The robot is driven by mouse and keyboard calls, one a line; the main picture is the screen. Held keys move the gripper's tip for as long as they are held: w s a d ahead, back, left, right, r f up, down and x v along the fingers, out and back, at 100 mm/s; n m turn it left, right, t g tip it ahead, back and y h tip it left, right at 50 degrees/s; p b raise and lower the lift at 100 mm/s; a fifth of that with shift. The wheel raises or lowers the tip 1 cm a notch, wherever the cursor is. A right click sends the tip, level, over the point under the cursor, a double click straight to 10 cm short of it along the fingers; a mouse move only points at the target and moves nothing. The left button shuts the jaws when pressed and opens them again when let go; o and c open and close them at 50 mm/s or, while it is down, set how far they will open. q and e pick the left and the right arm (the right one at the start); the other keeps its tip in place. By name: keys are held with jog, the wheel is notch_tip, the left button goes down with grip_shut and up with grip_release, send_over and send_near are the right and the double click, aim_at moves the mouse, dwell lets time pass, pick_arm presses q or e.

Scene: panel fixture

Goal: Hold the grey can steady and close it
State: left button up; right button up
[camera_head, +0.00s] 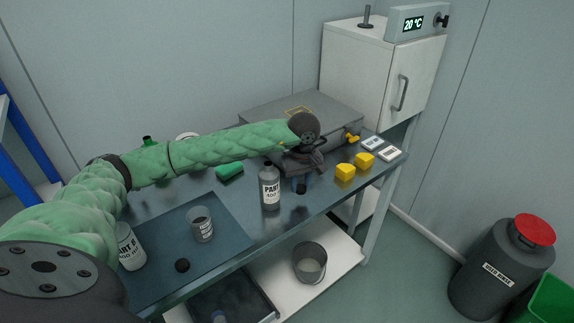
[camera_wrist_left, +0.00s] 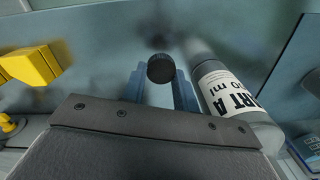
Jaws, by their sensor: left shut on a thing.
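The grey can (camera_head: 270,190), labelled PART A, stands upright near the front edge of the workbench. In the left wrist view the can (camera_wrist_left: 235,100) is just right of my fingers. My left gripper (camera_head: 301,187) is beside the can, on its right in the head view, pointing down. In the left wrist view its blue fingers (camera_wrist_left: 160,85) are shut on a small black cap (camera_wrist_left: 161,68). The cap is apart from the can. Whether the can's mouth is open is too small to tell. My right gripper is not in view.
On a dark mat (camera_head: 225,243) are a beaker (camera_head: 201,224), a PART B container (camera_head: 129,248) and a loose black cap (camera_head: 182,265). Yellow blocks (camera_head: 345,172) lie right of my gripper. A grey case (camera_head: 330,108) stands behind. A green object (camera_head: 229,171) lies left of the can.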

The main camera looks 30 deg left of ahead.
pick_arm(q)
jog(key=s+d+f+m, duration=0.2)
jog(key=s+d+m, duration=0.1)
jog(key=d+m, duration=0.2)
jog(key=s+d+f+m, duration=0.1)
jog(key=s+d+m, duration=0.1)
jog(key=d+m, duration=0.3)
jog(key=shift+s+d+f, duration=0.4)
jog(key=shift+d, duration=0.75)
